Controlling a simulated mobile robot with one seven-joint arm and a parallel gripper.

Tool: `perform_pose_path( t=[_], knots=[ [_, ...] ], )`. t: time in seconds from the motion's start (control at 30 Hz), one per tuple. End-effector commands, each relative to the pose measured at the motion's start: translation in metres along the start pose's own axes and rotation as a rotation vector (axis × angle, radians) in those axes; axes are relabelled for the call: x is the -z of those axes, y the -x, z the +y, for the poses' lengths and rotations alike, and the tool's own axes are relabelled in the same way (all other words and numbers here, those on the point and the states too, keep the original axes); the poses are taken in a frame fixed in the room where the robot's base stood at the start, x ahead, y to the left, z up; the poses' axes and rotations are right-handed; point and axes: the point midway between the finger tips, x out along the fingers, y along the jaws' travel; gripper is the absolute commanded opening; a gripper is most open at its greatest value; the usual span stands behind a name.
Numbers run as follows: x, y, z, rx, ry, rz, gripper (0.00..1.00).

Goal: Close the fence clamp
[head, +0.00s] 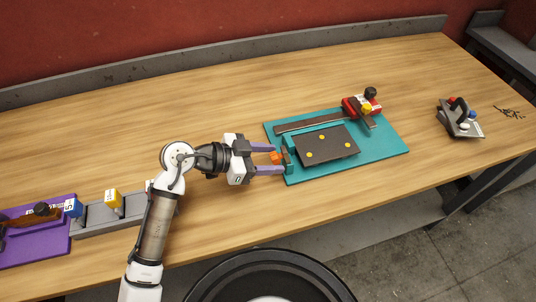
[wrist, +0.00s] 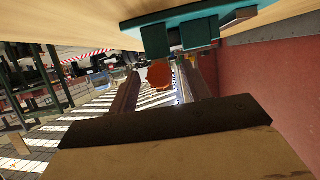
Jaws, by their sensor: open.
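A teal baseplate (head: 385,150) lies on the bench with a dark plate (head: 325,137) bearing yellow dots and a long dark fence strip (head: 312,121) behind it. An orange piece (head: 276,157) sticks out from a green upright (head: 287,160) at the plate's left end. A red block (head: 351,106) with a black knob (head: 370,92) stands at the right end of the strip. No readable label shows which part is the fence clamp. My gripper (head: 280,158) is open, with its purple fingers on either side of the orange piece. The wrist view shows the orange piece (wrist: 160,76) between the fingers, apparently not gripped.
A grey tool with a dark handle (head: 457,109) stands at the right, beside small dark scattered bits (head: 509,112). At the left are a purple board (head: 40,256) and a grey rail (head: 98,217) with coloured tags. The bench (head: 150,105) behind my arm is clear.

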Motion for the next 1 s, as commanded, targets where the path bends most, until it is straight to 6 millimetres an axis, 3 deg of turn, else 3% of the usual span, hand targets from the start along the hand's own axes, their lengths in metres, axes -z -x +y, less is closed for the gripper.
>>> perform_pose_path(
  t=[0.13,0.47,0.77,1.0],
  knots=[
    [0.0,0.0,0.0,0.0,0.0,0.0,0.48],
    [0.0,0.0,0.0,0.0,0.0,0.001,0.05],
    [0.002,-0.001,0.0,-0.001,-0.002,-0.032,0.04],
    [0.011,-0.003,0.001,-0.002,-0.007,-0.163,0.04]
  ],
)
